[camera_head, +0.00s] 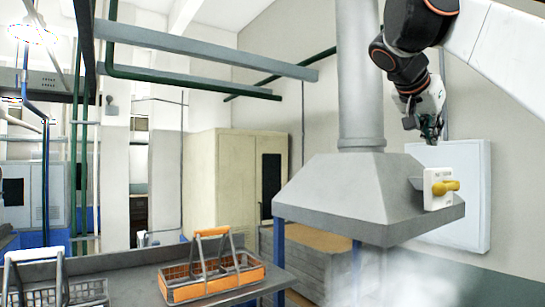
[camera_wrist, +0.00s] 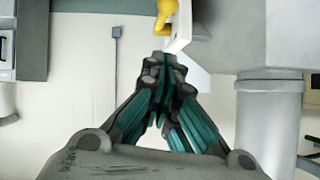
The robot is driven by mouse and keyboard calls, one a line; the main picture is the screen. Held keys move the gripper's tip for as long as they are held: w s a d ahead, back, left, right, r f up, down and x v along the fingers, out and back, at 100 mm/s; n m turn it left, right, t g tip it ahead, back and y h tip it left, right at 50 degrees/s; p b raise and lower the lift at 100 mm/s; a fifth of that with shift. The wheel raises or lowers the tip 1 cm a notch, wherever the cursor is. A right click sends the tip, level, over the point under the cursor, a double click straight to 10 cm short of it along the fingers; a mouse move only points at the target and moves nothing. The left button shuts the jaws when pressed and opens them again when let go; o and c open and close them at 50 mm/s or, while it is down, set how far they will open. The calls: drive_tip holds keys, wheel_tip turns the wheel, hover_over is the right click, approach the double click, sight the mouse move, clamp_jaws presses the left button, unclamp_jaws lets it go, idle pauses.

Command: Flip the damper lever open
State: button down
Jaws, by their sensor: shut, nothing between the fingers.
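The yellow damper lever (camera_head: 444,187) sits on a white plate (camera_head: 432,203) at the right end of the grey hood. In the head view the lever points roughly sideways to the right. My gripper (camera_head: 432,139) is above the lever and apart from it. In the wrist view the gripper's fingertips (camera_wrist: 165,60) are together, with nothing between them. The yellow lever (camera_wrist: 166,14) shows at the top of that view, just beyond the fingertips, beside the white plate (camera_wrist: 183,28). Part of the lever is cut off by the picture edge there.
The grey hood (camera_head: 350,190) with its vertical duct (camera_head: 360,80) stands left of the gripper. A pale wall panel (camera_head: 470,225) is behind it. An orange and a grey wire basket (camera_head: 212,288) rest on a bench at lower left. Pale smoke or steam drifts below the hood.

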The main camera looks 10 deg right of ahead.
drive_tip(key=p, duration=0.2)
hover_over(445, 187)
drive_tip(key=s+a, duration=0.1)
drive_tip(key=a, duration=0.1)
wheel_tip(445, 187, down, 5)
drive_tip(key=f, duration=0.2)
drive_tip(key=w+f, duration=0.1)
drive_tip(key=shift+d+f, duration=0.25)
drive_tip(key=shift+f, duration=0.15)
